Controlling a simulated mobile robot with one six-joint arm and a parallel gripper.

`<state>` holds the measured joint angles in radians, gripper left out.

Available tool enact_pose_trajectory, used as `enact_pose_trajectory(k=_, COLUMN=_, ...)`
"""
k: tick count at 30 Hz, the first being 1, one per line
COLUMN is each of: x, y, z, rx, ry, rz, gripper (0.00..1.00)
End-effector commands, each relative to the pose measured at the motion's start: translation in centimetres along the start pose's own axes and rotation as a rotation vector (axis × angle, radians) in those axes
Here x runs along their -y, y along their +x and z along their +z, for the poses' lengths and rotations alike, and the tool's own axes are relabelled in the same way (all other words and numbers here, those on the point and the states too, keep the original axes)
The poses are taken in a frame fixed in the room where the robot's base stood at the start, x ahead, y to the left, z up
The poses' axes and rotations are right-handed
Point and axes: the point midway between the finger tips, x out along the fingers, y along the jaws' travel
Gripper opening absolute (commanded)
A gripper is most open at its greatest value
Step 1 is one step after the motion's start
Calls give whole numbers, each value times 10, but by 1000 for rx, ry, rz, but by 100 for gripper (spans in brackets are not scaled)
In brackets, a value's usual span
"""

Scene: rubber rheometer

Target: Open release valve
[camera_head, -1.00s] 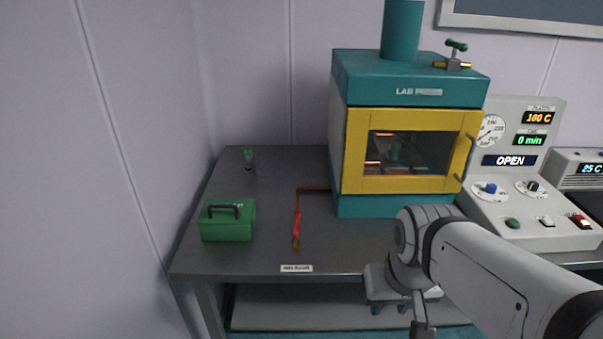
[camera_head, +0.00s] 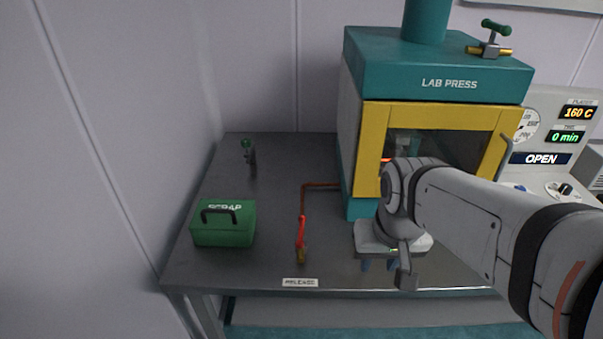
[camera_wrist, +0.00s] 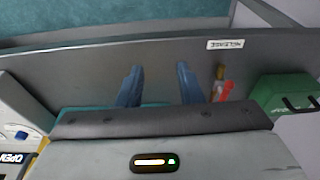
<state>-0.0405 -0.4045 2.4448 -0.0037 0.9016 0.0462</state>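The release valve is a red lever (camera_head: 300,232) on a copper pipe (camera_head: 303,202) with a brass end, on the bench behind a RELEASE label (camera_head: 300,282). The lever lies along the pipe. In the wrist view the red lever (camera_wrist: 228,91) and the label (camera_wrist: 226,44) show to the right of my fingers. My gripper (camera_wrist: 160,85) has its two blue fingers apart with nothing between them. In the head view my gripper (camera_head: 378,265) is right of the valve, near the bench's front edge, apart from the lever.
A green SCRAP box (camera_head: 224,228) stands left of the valve. A small green-topped item (camera_head: 248,152) stands farther back. The teal and yellow lab press (camera_head: 440,85) is behind my arm. The control panel (camera_head: 560,150) reads OPEN. The bench (camera_head: 235,275) between box and valve is clear.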

Motion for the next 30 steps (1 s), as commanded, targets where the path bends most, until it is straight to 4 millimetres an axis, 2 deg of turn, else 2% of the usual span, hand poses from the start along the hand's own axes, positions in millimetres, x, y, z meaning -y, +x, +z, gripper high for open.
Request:
enact_pose_trajectory(k=4, x=27, y=-2, z=-49, rx=56, ry=8, rz=-9, gripper=33)
enact_pose_trajectory(k=9, x=67, y=13, z=-104, rx=121, ry=37, rz=-7, gripper=33)
enact_pose_trajectory(k=15, x=112, y=41, z=-145, rx=176, ry=65, rz=5, gripper=33)
enact_pose_trajectory(k=21, x=134, y=58, z=-160, rx=199, ry=79, rz=14, gripper=33)
enact_pose_trajectory(k=26, x=136, y=74, z=-158, rx=203, ry=83, rz=16, gripper=33)
enact_pose_trajectory(k=30, x=135, y=96, z=-154, rx=204, ry=83, rz=16, gripper=33)
